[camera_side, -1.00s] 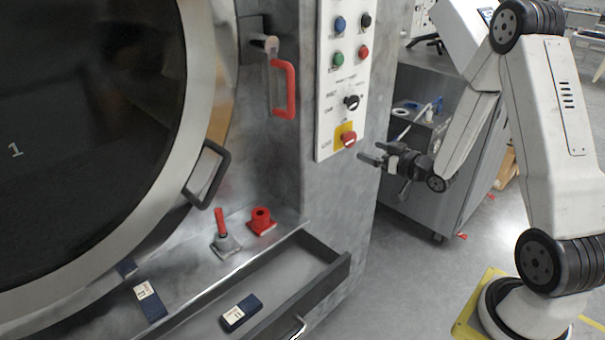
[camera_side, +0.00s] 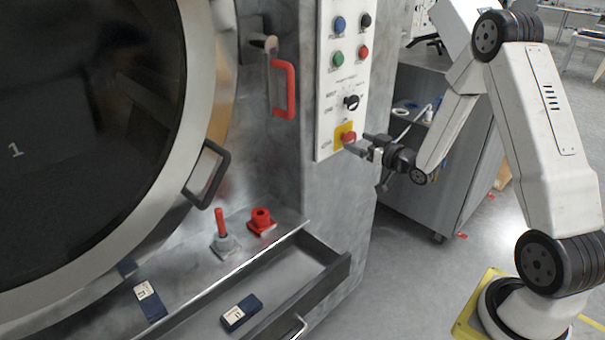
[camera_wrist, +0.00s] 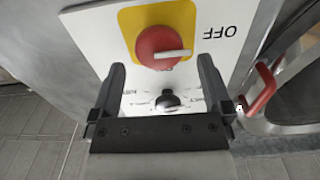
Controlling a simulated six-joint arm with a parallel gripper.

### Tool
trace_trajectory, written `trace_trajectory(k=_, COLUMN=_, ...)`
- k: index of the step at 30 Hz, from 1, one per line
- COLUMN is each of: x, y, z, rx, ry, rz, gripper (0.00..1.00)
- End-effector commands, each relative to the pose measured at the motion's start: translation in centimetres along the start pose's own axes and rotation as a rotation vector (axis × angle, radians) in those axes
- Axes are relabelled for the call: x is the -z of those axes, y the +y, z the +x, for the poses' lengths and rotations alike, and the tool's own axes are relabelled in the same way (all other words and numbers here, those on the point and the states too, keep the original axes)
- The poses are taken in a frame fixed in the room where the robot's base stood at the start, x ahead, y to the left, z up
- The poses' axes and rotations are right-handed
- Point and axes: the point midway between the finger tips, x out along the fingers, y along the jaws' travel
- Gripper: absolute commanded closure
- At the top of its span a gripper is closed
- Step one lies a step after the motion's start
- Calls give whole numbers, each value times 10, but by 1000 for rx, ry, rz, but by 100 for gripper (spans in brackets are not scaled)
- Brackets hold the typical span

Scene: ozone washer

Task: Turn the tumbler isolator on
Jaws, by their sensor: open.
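The tumbler isolator is a round red knob (camera_side: 348,136) on a yellow plate (camera_side: 338,143) at the bottom of the white control panel. In the wrist view the red knob (camera_wrist: 158,45) carries a white bar pointing right, towards the side with the upside-down OFF label (camera_wrist: 222,32). A label below the knob is partly hidden. My gripper (camera_side: 362,143) is open and empty, right in front of the knob. In the wrist view the tips of my gripper (camera_wrist: 161,65) lie left and right of the knob's lower edge. I cannot tell whether they touch it.
A black selector switch (camera_side: 351,102) sits above the knob, with blue, black, green and red buttons higher up. A red handle (camera_side: 285,90) stands left of the panel. An open drawer (camera_side: 335,272) juts out below.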

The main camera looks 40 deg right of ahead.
Motion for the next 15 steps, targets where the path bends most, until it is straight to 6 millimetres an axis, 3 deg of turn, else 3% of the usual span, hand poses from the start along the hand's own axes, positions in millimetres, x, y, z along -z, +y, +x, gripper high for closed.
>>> trace_trajectory(k=6, x=0, y=0, z=20, rx=0, ry=0, rz=0, gripper=0)
trace_trajectory(k=15, x=0, y=0, z=26, rx=-1, ry=-1, rz=1, gripper=0)
